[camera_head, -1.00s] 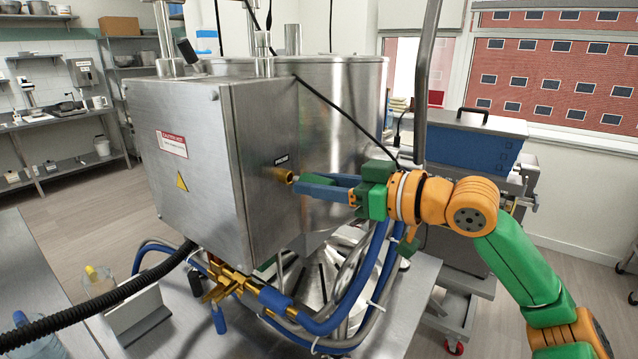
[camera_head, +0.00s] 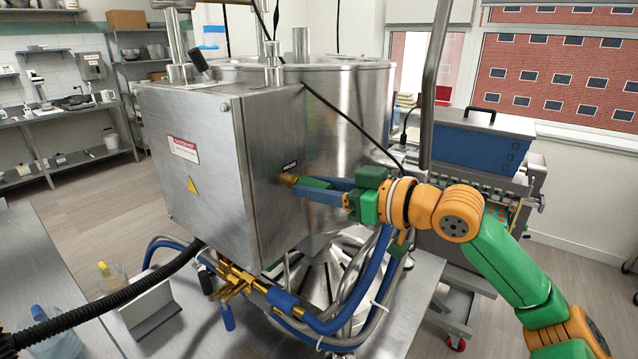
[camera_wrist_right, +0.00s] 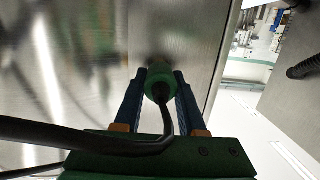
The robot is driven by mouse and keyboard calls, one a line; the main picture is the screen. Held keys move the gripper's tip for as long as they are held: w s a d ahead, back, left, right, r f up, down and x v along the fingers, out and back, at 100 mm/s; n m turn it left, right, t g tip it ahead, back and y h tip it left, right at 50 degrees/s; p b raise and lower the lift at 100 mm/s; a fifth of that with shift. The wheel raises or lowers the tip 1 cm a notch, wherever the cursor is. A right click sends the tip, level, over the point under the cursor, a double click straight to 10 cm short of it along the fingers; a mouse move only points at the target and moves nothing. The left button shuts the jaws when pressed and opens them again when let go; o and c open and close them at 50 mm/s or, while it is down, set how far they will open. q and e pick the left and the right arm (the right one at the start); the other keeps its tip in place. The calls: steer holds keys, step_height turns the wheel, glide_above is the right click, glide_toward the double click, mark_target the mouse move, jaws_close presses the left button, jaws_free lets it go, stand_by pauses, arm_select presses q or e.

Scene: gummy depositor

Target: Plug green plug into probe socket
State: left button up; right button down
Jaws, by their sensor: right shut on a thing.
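The green plug (camera_wrist_right: 158,90) is between the blue fingers of my right gripper (camera_wrist_right: 160,92), with its black cable running back toward the wrist. In the head view a bit of the green plug (camera_head: 314,182) shows by the fingers of my right gripper (camera_head: 322,190). The brass probe socket (camera_head: 288,179) sits on the side of the steel box, under a small black label. The fingertips are close to the socket and the plug lines up with it. I cannot tell how deep the plug sits. My left gripper is not in view.
The steel control box (camera_head: 200,160) stands before a large steel hopper (camera_head: 345,100). Blue hoses (camera_head: 335,315) and brass fittings (camera_head: 238,283) lie below. A thin black cable (camera_head: 340,118) crosses the hopper. A blue machine (camera_head: 480,150) stands behind my right arm.

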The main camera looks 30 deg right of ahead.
steer(key=shift+c, duration=2)
jaws_free()
steer(key=s+b, duration=0.1)
steer(key=s+d+b, duration=0.1)
steer(key=b, duration=0.1)
steer(key=s+b, duration=0.1)
steer(key=shift+d+f, duration=0.2)
steer(key=shift+f, duration=0.05)
steer(key=s, duration=0.1)
steer(key=s+d+r+b, duration=0.1)
steer(key=s+b, duration=0.1)
steer(key=shift+s+d+r, duration=0.2)
steer(key=shift+s+r, duration=0.1)
